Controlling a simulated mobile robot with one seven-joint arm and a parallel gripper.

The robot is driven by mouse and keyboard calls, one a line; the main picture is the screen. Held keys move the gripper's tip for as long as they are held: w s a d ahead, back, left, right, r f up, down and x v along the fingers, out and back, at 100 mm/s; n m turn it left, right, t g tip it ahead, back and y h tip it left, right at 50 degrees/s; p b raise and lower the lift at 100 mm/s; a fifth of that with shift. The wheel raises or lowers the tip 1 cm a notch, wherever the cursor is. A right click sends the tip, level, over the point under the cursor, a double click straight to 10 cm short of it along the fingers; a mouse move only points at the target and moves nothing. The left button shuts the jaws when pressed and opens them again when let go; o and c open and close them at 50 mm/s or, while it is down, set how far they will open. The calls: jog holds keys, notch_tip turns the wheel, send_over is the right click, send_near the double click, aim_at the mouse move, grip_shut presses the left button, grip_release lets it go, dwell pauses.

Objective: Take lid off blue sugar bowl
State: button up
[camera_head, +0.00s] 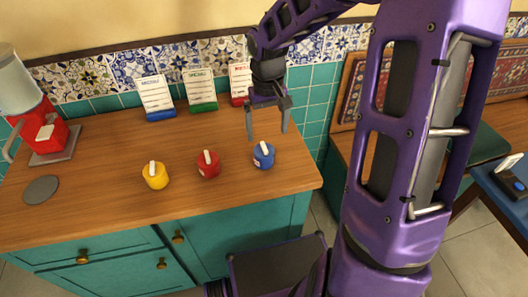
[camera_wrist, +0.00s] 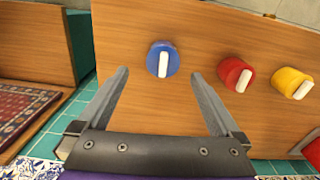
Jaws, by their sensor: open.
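The blue sugar bowl (camera_head: 264,158) stands upright on the wooden counter, at the right of the row of three bowls. Its blue lid with a white bar handle (camera_wrist: 163,63) is on it, seen from above in the wrist view. My gripper (camera_head: 267,135) is open and empty. It hangs above the counter, behind the blue bowl, apart from it. In the wrist view the two fingers (camera_wrist: 160,82) point toward the blue bowl, which lies between and beyond their tips.
A red bowl (camera_head: 209,164) and a yellow bowl (camera_head: 155,175) with white handles stand left of the blue one. Several menu cards (camera_head: 200,90) stand along the tiled wall. A red and grey machine (camera_head: 48,132) and a grey disc (camera_head: 41,190) are at the left. The counter (camera_head: 105,215) ends near the blue bowl.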

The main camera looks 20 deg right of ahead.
aim_at(264, 146)
jog(key=f, duration=0.2)
jog(key=f+b, duration=0.1)
jog(key=f, duration=0.3)
jog(key=shift+w+a+f, duration=0.3)
jog(key=shift+w, duration=0.1)
jog(key=c, duration=1.3)
notch_tip(264, 146, up, 9)
jog(key=p, duration=0.1)
jog(key=shift+p, duration=0.35)
jog(key=shift+a+r, duration=0.1)
jog(key=shift+r, duration=0.45)
